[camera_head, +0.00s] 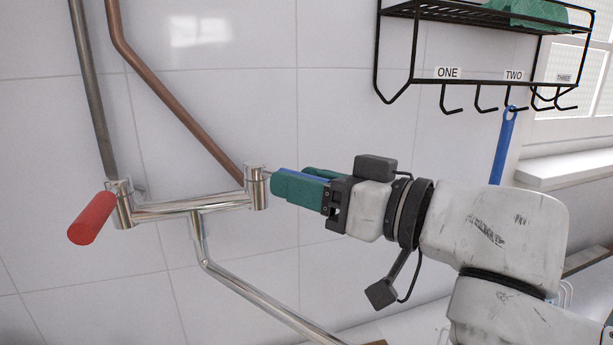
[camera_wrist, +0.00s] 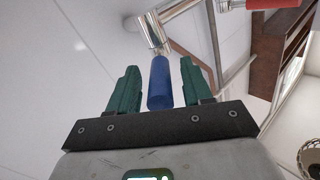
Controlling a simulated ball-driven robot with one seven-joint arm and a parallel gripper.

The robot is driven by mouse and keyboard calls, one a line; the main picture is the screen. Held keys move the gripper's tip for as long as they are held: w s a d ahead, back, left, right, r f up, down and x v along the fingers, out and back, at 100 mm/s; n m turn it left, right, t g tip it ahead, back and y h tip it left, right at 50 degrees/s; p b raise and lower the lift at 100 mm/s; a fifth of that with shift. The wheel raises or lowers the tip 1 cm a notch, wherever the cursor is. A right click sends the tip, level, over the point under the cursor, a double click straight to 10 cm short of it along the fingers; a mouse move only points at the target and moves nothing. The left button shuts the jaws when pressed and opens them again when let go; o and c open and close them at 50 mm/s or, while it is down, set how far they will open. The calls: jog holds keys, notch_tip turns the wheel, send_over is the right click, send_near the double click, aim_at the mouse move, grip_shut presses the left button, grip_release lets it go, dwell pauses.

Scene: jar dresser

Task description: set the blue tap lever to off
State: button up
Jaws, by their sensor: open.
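The blue tap lever (camera_wrist: 160,84) shows in the wrist view between the two green fingers of my open gripper (camera_wrist: 156,86), with a gap on each side. In the head view only a thin strip of blue (camera_head: 308,176) shows, mostly hidden by the fingers of my gripper (camera_head: 300,187). The lever joins the right end of a chrome tap (camera_head: 195,206) on the tiled wall. A red lever (camera_head: 92,218) is on the tap's left end, pointing out and down to the left.
Grey (camera_head: 92,90) and copper (camera_head: 165,90) pipes run down the wall to the tap. A chrome spout (camera_head: 265,302) reaches down to the right. A black wire rack (camera_head: 415,60) with labelled hooks and a hanging blue item (camera_head: 503,147) is above right, near a window sill (camera_head: 570,166).

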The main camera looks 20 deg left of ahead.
jog(key=shift+a, duration=0.1)
jog(key=shift+c, duration=0.4)
grip_shut()
